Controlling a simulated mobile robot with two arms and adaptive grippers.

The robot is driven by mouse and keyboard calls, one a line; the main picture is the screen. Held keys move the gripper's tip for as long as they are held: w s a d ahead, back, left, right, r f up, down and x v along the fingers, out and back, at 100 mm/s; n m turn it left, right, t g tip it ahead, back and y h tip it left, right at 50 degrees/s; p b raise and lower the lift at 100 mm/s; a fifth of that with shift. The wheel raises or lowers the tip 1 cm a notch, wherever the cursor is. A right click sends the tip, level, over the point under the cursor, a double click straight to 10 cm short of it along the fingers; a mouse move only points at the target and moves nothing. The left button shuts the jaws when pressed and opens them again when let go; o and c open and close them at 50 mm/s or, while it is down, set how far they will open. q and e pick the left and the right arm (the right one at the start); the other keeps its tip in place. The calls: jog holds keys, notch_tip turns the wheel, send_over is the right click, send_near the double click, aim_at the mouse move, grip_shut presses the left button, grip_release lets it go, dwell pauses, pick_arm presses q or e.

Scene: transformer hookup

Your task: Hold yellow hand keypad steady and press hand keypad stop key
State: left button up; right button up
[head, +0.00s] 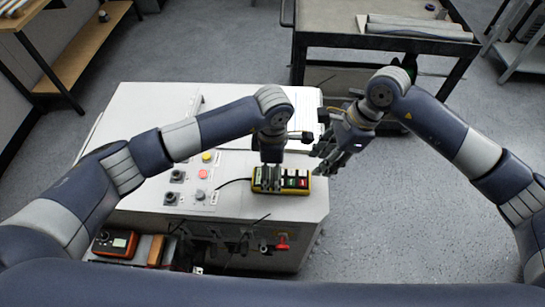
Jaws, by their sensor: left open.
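The white cabinet (140,110) carries a red button (203,173), a yellow button (207,156) and dark knobs left of the keypad. An orange meter (115,242) sits low at front left. A dark cart (340,25) stands behind. Floor at right is clear.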

aim_at(272, 178)
pick_arm(q)
jog(key=shift+f, duration=2)
jog(key=shift+c, duration=0.5)
jog(key=c, duration=1.3)
jog(key=shift+c, duration=0.2)
pick_arm(e)
grip_shut()
